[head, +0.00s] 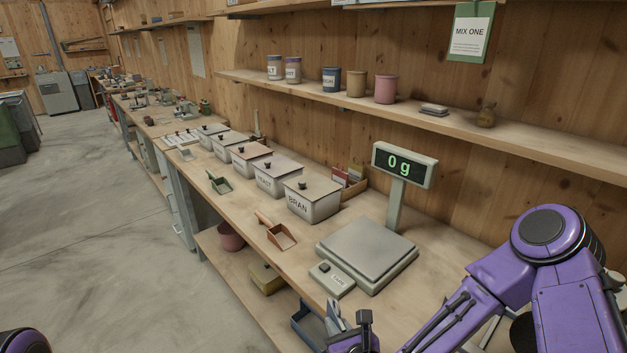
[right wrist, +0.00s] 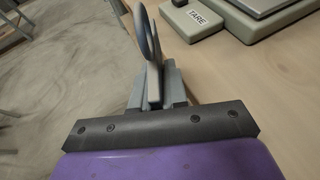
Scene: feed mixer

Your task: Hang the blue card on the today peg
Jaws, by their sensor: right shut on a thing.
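My right gripper (head: 345,325) is low at the front edge of the bench, left of my purple right arm. In the right wrist view, the right gripper (right wrist: 155,90) is shut on a thin blue-grey looped thing (right wrist: 141,35), seen nearly edge-on. I cannot tell whether it is the blue card. A green-bordered card (head: 470,32) with white paper reading "MIX ONE" hangs at the upper right, below the upper shelf. No peg labelled today can be made out. My left gripper is out of view.
A scale (head: 367,254) with a "0 g" display (head: 404,165) and a TARE box (head: 332,280) stand near the right gripper. Lidded bins (head: 313,204) and a wooden scoop (head: 278,235) lie farther left. A wall shelf (head: 540,146) carries several tins. A blue tray (head: 306,327) sits below the bench edge.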

